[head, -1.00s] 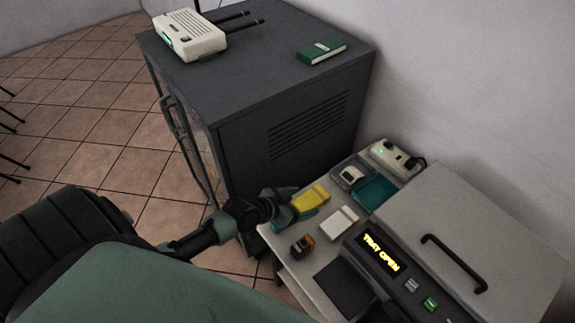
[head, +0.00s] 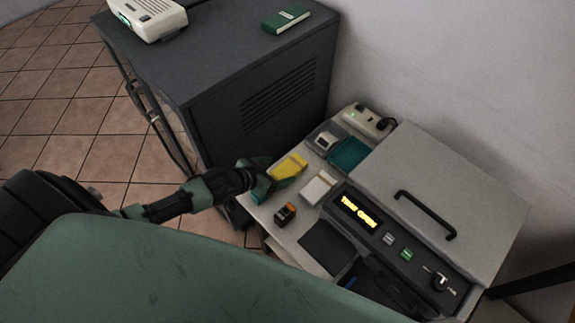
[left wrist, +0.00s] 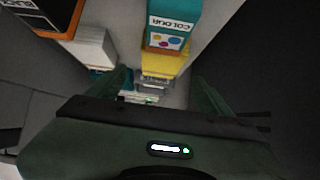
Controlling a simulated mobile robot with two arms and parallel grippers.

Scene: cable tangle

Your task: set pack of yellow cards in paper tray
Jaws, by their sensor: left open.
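The pack of yellow cards (head: 288,166) lies near the left edge of the light printer stand. In the left wrist view the yellow pack (left wrist: 165,64) shows between the open fingers, beside a teal box marked COLOUR (left wrist: 172,22) that partly hides it. My left gripper (head: 266,173) is open at the pack's left side; its fingers also show in the left wrist view (left wrist: 160,78). I cannot tell whether they touch the pack. A dark tray-like surface (head: 326,247) sits at the printer's front, under a display reading tray open. My right gripper is not in view.
A white pack (head: 319,187) and an orange-black box (head: 286,213) lie close by. A teal tray (head: 349,153), a small white device (head: 325,141) and a power strip (head: 367,121) stand behind. A dark cabinet (head: 225,85) rises beyond.

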